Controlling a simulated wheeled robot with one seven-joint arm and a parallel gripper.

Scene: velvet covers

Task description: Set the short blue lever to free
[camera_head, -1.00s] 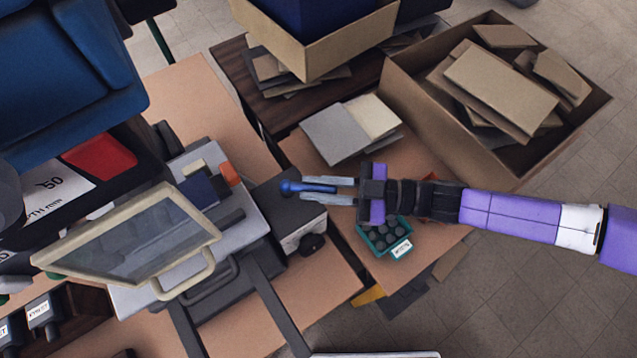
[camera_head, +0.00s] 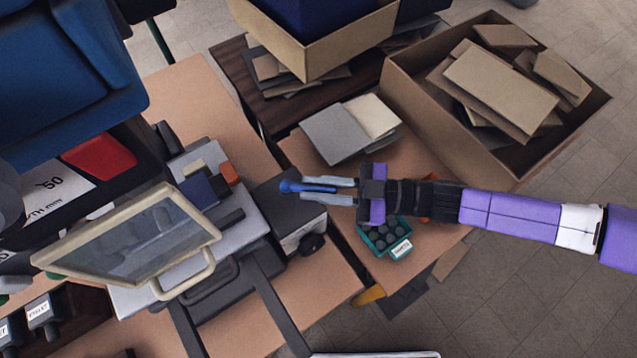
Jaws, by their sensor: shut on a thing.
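The short blue lever (camera_head: 297,187) stands out over the dark top of a grey box-like unit (camera_head: 299,233) beside the machine. Its rounded end points left and its shaft runs right, between my fingers. My gripper (camera_head: 328,190) reaches in from the right and is shut on the lever, with one finger on each side of the shaft. The part of the lever near my palm is hidden by the fingers. No "free" marking can be read in this view.
The machine with its framed clear guard (camera_head: 140,245) stands at left. A teal tray (camera_head: 376,242) of dark round pieces lies just below my gripper. A grey-covered book (camera_head: 335,134) lies above it. A large cardboard box (camera_head: 420,100) stands at upper right.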

